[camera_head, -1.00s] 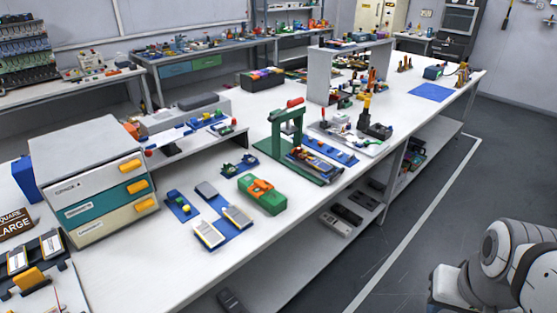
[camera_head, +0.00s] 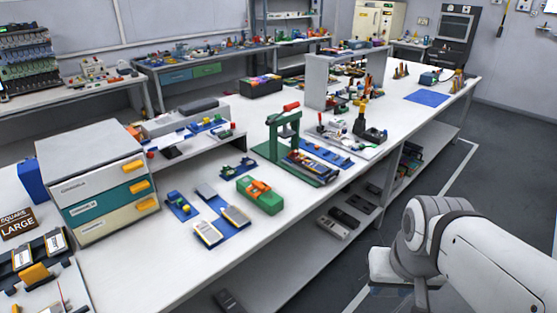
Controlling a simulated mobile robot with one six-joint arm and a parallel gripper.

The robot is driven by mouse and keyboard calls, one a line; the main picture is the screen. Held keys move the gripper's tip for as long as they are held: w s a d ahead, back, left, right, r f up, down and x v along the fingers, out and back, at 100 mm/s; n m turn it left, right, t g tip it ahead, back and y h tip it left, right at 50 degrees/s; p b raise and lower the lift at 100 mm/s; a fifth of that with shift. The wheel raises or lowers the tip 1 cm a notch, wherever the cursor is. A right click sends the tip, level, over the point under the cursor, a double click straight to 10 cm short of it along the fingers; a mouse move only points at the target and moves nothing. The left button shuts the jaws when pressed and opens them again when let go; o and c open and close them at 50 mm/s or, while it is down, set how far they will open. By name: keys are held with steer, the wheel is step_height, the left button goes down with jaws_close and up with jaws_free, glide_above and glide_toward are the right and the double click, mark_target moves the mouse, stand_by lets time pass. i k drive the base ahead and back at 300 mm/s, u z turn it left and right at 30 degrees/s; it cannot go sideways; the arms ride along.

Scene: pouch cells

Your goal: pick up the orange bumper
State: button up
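An orange piece (camera_head: 258,188) sits on top of a green block (camera_head: 266,204) near the middle of the white bench (camera_head: 172,262); it may be the orange bumper, but its exact shape is too small to tell. Another orange-yellow piece (camera_head: 34,273) lies by the dark tray at the lower left, and could also fit the name. My arm shows at the lower right, in front of the bench and well apart from both pieces.
Grey and white cells on blue mats (camera_head: 233,222) lie just left of the green block. A green press (camera_head: 283,135) with a red handle stands behind it. A drawer cabinet (camera_head: 95,180) with orange handles stands at left. The front bench strip is mostly bare.

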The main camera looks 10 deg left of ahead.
mark_target(259, 186)
steer(key=z, duration=0.05)
steer(key=i, duration=0.95)
steer(key=u, duration=0.05)
